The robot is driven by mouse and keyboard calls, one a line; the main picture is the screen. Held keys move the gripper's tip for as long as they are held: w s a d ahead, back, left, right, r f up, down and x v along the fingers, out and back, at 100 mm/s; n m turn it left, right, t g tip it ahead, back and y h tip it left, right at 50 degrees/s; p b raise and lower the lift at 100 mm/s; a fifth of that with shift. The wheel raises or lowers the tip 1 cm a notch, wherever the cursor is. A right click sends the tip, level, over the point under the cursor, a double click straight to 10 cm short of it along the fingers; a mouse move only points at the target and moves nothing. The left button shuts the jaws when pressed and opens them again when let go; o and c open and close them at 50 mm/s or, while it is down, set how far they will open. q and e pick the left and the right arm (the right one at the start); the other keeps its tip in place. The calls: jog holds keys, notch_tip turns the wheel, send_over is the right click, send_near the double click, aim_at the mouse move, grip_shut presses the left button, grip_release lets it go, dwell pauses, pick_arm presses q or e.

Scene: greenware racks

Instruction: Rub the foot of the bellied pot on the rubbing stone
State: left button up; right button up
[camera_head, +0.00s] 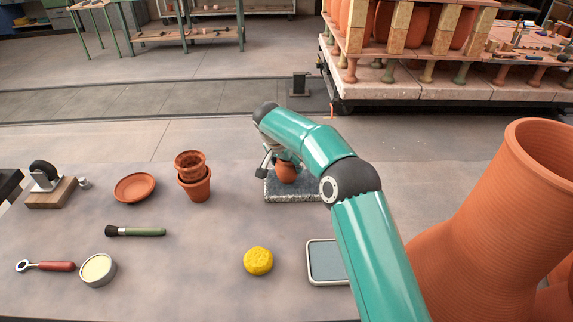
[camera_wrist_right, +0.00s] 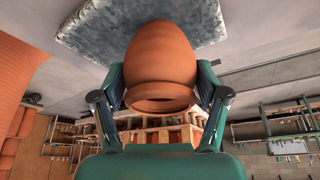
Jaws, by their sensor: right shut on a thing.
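The bellied pot (camera_head: 286,172) is a small orange-brown clay pot at the rubbing stone in the head view. My right gripper (camera_head: 272,160) is shut on it, partly hidden behind my teal arm. In the right wrist view the pot (camera_wrist_right: 160,62) sits between the two fingers of my right gripper (camera_wrist_right: 160,88), its open mouth toward the camera. The rubbing stone (camera_head: 290,192) is a grey speckled slab on the table. It also shows beyond the pot in the wrist view (camera_wrist_right: 90,28). I cannot tell whether the foot touches the stone. My left gripper is not in view.
A yellow sponge (camera_head: 258,261) and a grey tray (camera_head: 325,262) lie in front of the stone. Stacked pots (camera_head: 194,182), a saucer (camera_head: 135,187), a brush (camera_head: 138,231) and a tin (camera_head: 97,270) are to the left. Large terracotta vessels (camera_head: 490,220) stand close at right.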

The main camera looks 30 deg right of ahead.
jog(key=shift+r+p, duration=2.1)
jog(key=shift+r, duration=1.1)
jog(key=shift+s+f, duration=0.1)
